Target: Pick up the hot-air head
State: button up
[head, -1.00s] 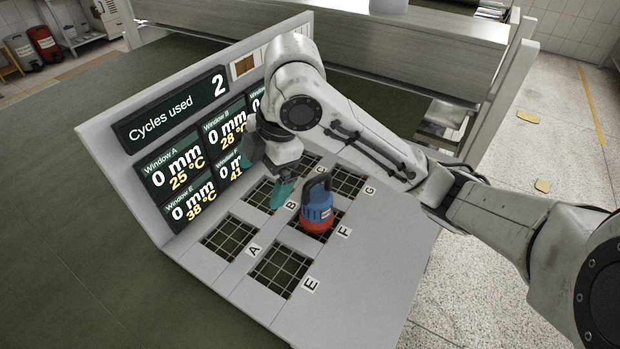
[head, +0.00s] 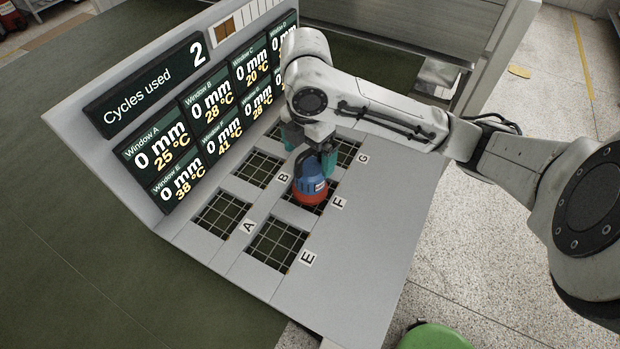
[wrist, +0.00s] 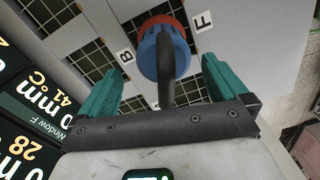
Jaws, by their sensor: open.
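The hot-air head (head: 311,183) has a blue body, a red base and a dark handle. It stands upright on the grey panel over the window by label F. My gripper (head: 308,150) is at its top, with teal fingers spread to either side. In the wrist view, the hot-air head (wrist: 164,50) shows between the two open fingers of my gripper (wrist: 162,85), its dark handle reaching toward the palm. The fingers look apart from the handle.
The grey panel (head: 350,260) has several gridded windows, among them window A (head: 222,214) and window E (head: 276,243). A tilted display board (head: 120,120) stands along the left, close to my gripper. A green round thing (head: 433,337) is at the bottom edge.

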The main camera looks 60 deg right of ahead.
aim_at(310, 166)
jog(key=shift+s+a+f, duration=0.1)
jog(key=shift+s+f, duration=0.05)
jog(key=shift+f, duration=0.8)
jog(key=shift+s+f, duration=0.1)
jog(key=shift+f, duration=0.85)
jog(key=shift+c, duration=0.3)
jog(key=shift+r, duration=0.1)
grip_shut()
